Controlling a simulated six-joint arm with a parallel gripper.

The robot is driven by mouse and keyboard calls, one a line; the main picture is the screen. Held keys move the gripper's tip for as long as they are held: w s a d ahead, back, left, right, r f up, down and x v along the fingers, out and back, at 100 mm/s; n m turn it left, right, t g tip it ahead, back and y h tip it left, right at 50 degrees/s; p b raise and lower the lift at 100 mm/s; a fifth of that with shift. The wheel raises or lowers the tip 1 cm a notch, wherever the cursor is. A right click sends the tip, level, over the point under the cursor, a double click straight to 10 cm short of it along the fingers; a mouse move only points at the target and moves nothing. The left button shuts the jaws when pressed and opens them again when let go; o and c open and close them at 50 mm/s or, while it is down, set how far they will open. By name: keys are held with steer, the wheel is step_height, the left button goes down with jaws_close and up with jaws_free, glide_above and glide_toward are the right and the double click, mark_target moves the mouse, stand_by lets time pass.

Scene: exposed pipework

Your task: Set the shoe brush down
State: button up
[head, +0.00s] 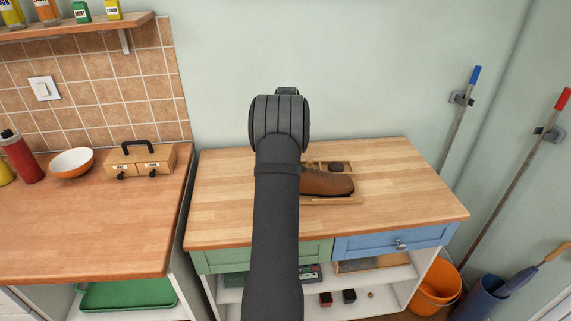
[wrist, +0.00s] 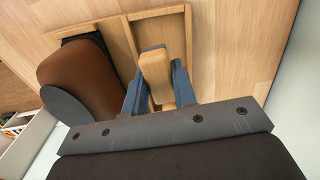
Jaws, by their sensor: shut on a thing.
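In the wrist view my gripper (wrist: 160,84) is shut on the shoe brush (wrist: 155,66), whose pale wooden body shows between the two blue-grey fingers. The brush is over or in a compartment of the wooden tray (wrist: 128,48); I cannot tell whether it touches the bottom. In the head view the shoe (head: 328,183) sits on the tray (head: 345,201) on the worktop. My arm hides the gripper and the brush there.
The worktop (head: 400,190) is clear to the right of the tray. The wall stands close behind.

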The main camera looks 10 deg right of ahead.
steer(key=shift+w+a+f, duration=0.2)
steer(key=shift+a+f, duration=0.05)
steer(key=shift+f, duration=1.9)
steer(key=shift+f, duration=0.15)
steer(key=o, duration=0.6)
steer(key=shift+o, duration=0.3)
step_height(320, 180, up, 12)
steer(key=shift+r, duration=0.15)
